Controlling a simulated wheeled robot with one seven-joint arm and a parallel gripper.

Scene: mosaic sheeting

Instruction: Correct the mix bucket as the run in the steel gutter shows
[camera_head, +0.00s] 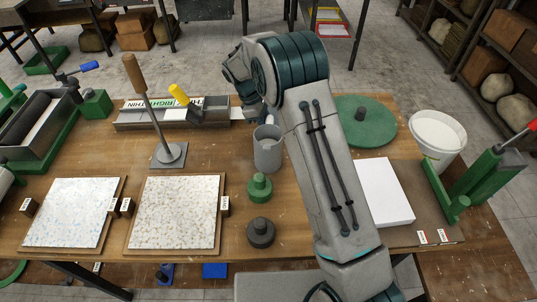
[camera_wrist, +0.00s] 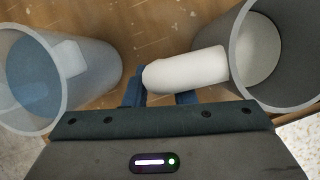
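A white bucket (camera_head: 437,150) with pale contents stands at the back right. A grey cup (camera_head: 268,152) stands mid-bench below my arm. In the wrist view my gripper (camera_wrist: 162,92) has blue fingers at a white cylinder (camera_wrist: 190,70); their grip is unclear. A grey vessel (camera_wrist: 243,80) is right of the cylinder, and a translucent vessel with blue inside (camera_wrist: 95,75) is left.
Two speckled slabs (camera_head: 75,210) (camera_head: 178,212) lie front left. A trowel-like tool with a wooden handle (camera_head: 135,75) stands behind them. Green (camera_head: 259,187) and black (camera_head: 261,232) weights, a green disc (camera_head: 378,132) and a white block (camera_head: 385,190) occupy the bench.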

